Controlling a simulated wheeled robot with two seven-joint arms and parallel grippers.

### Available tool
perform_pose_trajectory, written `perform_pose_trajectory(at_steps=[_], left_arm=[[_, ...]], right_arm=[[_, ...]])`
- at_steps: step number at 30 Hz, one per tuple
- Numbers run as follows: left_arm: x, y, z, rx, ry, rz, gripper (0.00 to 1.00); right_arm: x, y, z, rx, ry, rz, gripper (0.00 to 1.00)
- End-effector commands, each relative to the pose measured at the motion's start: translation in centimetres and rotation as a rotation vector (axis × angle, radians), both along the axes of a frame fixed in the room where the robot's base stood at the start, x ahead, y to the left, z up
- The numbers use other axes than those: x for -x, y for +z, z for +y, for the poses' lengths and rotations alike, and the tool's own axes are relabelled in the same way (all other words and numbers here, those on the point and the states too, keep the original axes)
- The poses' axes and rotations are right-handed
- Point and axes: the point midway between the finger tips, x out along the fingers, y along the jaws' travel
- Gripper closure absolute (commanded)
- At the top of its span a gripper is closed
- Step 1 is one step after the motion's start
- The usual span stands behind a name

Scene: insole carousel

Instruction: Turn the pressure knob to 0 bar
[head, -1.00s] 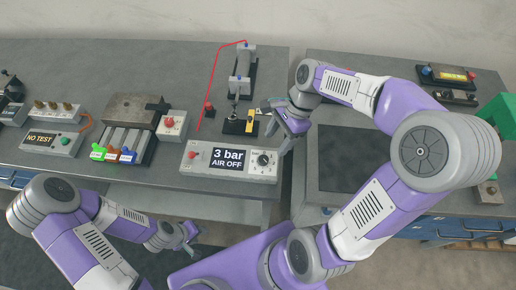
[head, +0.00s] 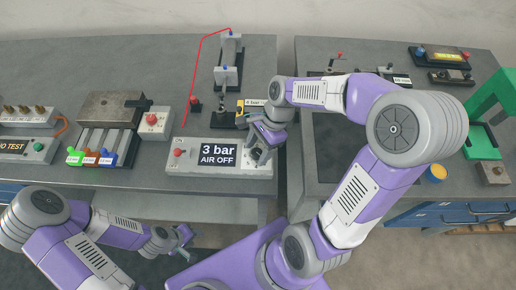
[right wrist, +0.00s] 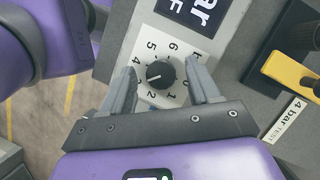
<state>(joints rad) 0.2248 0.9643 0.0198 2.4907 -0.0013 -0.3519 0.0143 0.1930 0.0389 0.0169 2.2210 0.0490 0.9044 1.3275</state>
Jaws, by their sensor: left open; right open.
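The pressure knob (right wrist: 160,74) is a round black dial on a white scale plate on the grey control box (right wrist: 125,50). Its white mark points toward the 3. The box's display (head: 219,154) in the head view reads "3 bar AIR OFF". My right gripper (right wrist: 162,68) is open, with one finger on each side of the knob and visible gaps between. In the head view my right gripper (head: 262,146) is over the box's right end and mostly hides the knob. My left gripper (head: 184,240) is open and empty in front of the table edge.
A red button (head: 179,153) is on the box's left end. Behind the box stands a cylinder fixture (head: 229,75) with a red hose. A yellow-handled part (right wrist: 305,80) and a "4 bar" label (right wrist: 286,119) lie beside the box. A green frame (head: 484,140) stands far right.

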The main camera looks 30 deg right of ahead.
Motion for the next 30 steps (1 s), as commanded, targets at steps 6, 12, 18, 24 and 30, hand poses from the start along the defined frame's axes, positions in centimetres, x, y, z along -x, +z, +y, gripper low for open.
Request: perform_pose_trajectory(at_steps=[6,12,18,24,30], left_arm=[[0.0,0.0,0.0,0.000,0.000,0.000,0.57],[0.0,0.0,0.0,0.000,0.000,0.000,0.57],[0.0,0.0,0.0,0.000,0.000,0.000,0.57],[0.0,0.3,0.0,0.000,0.000,0.000,0.57],[0.0,1.4,0.0,0.000,0.000,0.000,0.57]], right_arm=[[0.0,0.0,0.0,0.000,0.000,0.000,0.40],[0.0,0.0,0.0,0.000,0.000,0.000,0.71],[0.0,0.0,0.0,0.000,0.001,0.001,0.95],[0.0,0.1,0.0,0.000,0.023,0.000,0.95],[-0.1,0.2,0.0,0.000,0.109,0.002,0.95]])
